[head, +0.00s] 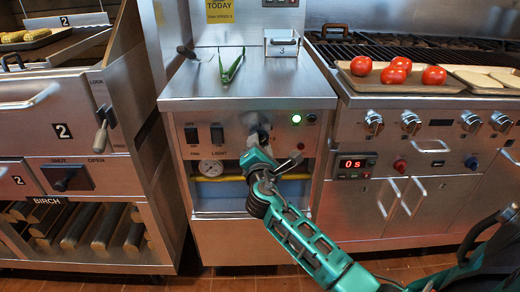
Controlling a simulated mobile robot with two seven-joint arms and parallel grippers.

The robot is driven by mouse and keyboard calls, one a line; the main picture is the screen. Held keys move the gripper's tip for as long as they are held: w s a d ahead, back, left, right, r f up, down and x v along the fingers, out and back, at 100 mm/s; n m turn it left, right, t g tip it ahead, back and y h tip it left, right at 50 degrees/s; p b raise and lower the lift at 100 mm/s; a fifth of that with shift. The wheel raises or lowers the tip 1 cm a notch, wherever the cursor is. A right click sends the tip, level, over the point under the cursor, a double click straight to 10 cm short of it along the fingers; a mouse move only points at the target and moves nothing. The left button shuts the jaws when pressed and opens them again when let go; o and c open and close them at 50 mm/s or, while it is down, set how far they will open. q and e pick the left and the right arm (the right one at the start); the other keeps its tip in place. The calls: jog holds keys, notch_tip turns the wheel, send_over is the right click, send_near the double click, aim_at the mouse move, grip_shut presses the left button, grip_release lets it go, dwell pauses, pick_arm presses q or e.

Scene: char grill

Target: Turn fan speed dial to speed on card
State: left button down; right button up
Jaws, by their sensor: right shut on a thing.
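The yellow card (220,11) is on the wall at the top. It reads TODAY, with a smaller line below that seems to say fan speed 3. The fan speed dial (263,128) is on the steel control panel of the middle cabinet, right of the two switches. My right gripper (261,143) is at the dial from below, shut on it. The gripper and the arm cover part of the dial, and its pointer and marks are too small to read. My left gripper is not in view.
The panel has black fan and light switches (217,134), a lit green lamp (297,119) and a gauge (211,167). Green tongs (232,66) lie on the cabinet top. A tray with tomatoes (396,67) is on the right grill. Birch logs (80,226) fill the lower left rack.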

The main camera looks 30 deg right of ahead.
pick_arm(q)
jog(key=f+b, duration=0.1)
jog(key=b, duration=0.1)
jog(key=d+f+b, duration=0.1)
jog(key=b, duration=0.1)
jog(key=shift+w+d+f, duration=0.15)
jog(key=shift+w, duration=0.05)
pick_arm(e)
jog(key=m, duration=1)
jog(key=o, duration=1.1)
jog(key=shift+c, duration=0.2)
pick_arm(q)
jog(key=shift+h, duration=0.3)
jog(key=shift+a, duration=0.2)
